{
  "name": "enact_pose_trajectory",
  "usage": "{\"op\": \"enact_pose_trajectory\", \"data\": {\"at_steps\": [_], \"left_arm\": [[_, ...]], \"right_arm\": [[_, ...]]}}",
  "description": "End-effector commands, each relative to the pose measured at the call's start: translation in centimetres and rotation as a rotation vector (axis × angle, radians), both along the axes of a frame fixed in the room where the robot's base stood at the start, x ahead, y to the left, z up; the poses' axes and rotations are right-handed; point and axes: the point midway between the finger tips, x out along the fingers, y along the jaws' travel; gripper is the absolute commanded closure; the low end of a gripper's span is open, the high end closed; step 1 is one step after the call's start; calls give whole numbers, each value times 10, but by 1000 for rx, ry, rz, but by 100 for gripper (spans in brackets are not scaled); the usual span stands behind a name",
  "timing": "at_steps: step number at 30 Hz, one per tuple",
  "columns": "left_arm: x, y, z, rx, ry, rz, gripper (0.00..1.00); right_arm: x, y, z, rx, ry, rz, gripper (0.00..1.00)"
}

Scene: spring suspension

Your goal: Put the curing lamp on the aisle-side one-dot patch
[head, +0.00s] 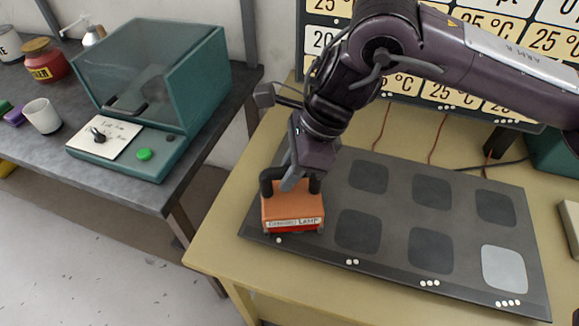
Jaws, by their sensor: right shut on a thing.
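The curing lamp (293,207) is an orange box with a white label and a red lower edge. It is over the near left corner of the dark mat (395,262), above the single white dot (279,240). It hides the patch in that corner. My right gripper (291,182) is shut on the lamp's dark handle from above. The lamp looks upright; I cannot tell whether it touches the mat. My left gripper is not in view.
Other dark patches (357,230) and one light grey patch (504,268) on the mat are bare. A teal clear-lidded cabinet (150,80) stands on the grey bench at left, with a white cup (42,116) and a red jar (45,62). A temperature board (440,90) stands behind the mat.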

Motion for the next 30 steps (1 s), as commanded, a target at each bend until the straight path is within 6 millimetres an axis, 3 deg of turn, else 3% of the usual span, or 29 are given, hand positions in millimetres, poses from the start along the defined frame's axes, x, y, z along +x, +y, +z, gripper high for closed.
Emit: {"op": "enact_pose_trajectory", "data": {"at_steps": [5, 6, 11, 22, 30], "left_arm": [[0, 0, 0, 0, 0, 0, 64], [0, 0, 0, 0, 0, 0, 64], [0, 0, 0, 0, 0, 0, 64], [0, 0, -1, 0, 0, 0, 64], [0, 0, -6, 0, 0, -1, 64]], "right_arm": [[1, 0, 0, 2, -3, 0, 100], [0, 0, -2, 0, -1, 1, 79], [0, 0, -2, 0, -1, 1, 59], [1, -2, 4, 1, -4, -1, 59], [3, -21, 51, 2, -9, -2, 59]]}}
